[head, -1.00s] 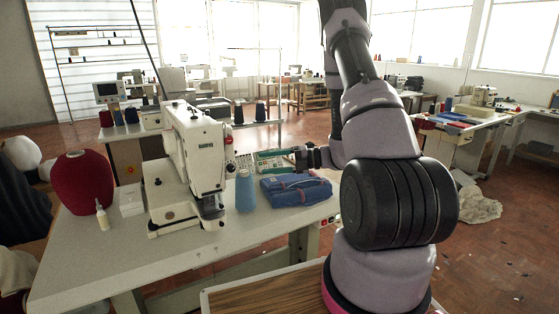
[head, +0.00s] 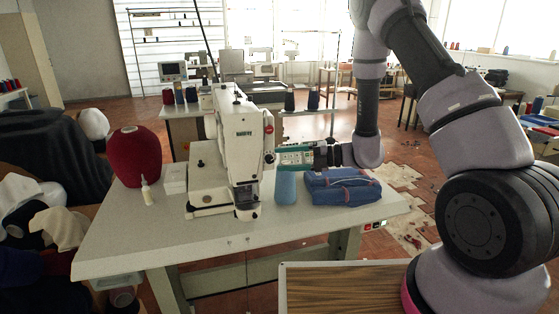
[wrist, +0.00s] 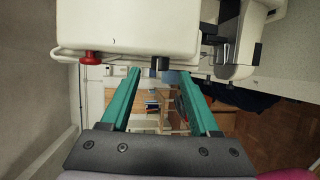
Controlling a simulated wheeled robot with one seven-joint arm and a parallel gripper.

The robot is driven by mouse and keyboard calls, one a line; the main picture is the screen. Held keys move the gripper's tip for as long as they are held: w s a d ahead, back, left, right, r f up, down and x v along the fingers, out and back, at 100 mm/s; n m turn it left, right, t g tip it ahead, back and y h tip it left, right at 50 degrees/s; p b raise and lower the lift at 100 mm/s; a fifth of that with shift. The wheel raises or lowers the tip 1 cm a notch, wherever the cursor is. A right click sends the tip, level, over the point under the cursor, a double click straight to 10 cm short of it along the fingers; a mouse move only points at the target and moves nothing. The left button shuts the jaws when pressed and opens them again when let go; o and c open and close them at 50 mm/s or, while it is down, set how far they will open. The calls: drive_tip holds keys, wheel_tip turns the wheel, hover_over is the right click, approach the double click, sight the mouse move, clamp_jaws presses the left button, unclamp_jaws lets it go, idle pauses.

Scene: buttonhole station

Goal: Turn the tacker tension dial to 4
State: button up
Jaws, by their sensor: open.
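The tacker is the white sewing machine (head: 238,150) standing on the table in the head view. A red knob (head: 268,128) is on its right side, and it shows at the upper left in the wrist view (wrist: 90,57). A small black round knob (wrist: 160,63) on the machine's side lies between the fingertips in the wrist view; it may be the tension dial, but I see no numbers. My gripper (wrist: 160,73) is open, with green fingers on either side of that knob and no clear contact. In the head view my gripper (head: 278,158) is close beside the machine.
The table's front is clear.

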sight(269, 159)
drive_tip(key=shift+w+a+f, duration=0.15)
drive_tip(key=shift+a, duration=1)
clamp_jaws()
drive_tip(key=shift+a+r+h, duration=0.1)
drive_tip(key=shift+r+h, duration=0.1)
drive_tip(key=shift+h, duration=0.3)
unclamp_jaws()
